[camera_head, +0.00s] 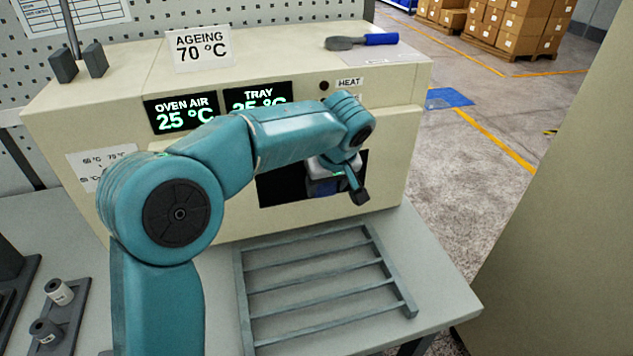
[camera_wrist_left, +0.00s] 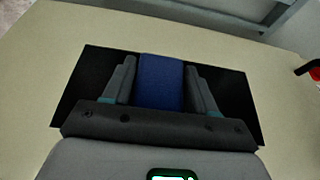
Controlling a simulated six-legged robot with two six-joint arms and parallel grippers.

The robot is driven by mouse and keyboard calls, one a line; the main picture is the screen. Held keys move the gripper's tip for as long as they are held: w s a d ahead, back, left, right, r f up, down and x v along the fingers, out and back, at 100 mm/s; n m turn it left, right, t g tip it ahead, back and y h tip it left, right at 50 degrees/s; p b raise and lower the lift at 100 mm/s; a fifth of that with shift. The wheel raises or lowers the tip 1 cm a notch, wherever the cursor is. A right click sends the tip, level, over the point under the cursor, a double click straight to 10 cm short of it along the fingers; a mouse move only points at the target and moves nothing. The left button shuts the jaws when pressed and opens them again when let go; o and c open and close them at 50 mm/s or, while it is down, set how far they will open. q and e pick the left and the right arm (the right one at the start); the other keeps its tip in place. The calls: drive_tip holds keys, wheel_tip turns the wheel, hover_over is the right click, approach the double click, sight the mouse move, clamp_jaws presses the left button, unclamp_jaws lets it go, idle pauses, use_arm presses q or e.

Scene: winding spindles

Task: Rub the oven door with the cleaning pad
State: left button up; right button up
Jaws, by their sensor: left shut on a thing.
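The cream oven has a dark door window (camera_head: 280,188) low on its front. It shows in the left wrist view as a dark rectangle (camera_wrist_left: 80,85) behind my gripper. My left gripper (camera_wrist_left: 160,85) is shut on a blue cleaning pad (camera_wrist_left: 161,78), with one grey finger on each side. In the head view, my left arm reaches across the oven front and the pad (camera_head: 326,188) shows in front of the window. The pad overlaps the glass in both views; I cannot tell whether it touches. My right gripper is not in view.
A slatted metal rack (camera_head: 315,290) lies on the grey table below the window. A blue-handled tool (camera_head: 362,41) and a sign (camera_head: 201,48) are on top of the oven. Small spindles (camera_head: 59,291) stand at the left. A red knob (camera_wrist_left: 312,70) shows at the wrist view's right edge.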

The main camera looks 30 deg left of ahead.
use_arm(q)
drive_tip(key=shift+f+b, duration=0.1)
drive_tip(key=shift+b, duration=0.5)
drive_tip(key=shift+s+a+b, duration=0.7)
drive_tip(key=shift+s+a, duration=0.1)
drive_tip(key=shift+s+a+b, duration=0.3)
drive_tip(key=shift+s+a, duration=0.3)
drive_tip(key=shift+s, duration=0.05)
drive_tip(key=s+d+b, duration=0.3)
drive_tip(key=s+d, duration=0.1)
drive_tip(key=shift+d, duration=0.3)
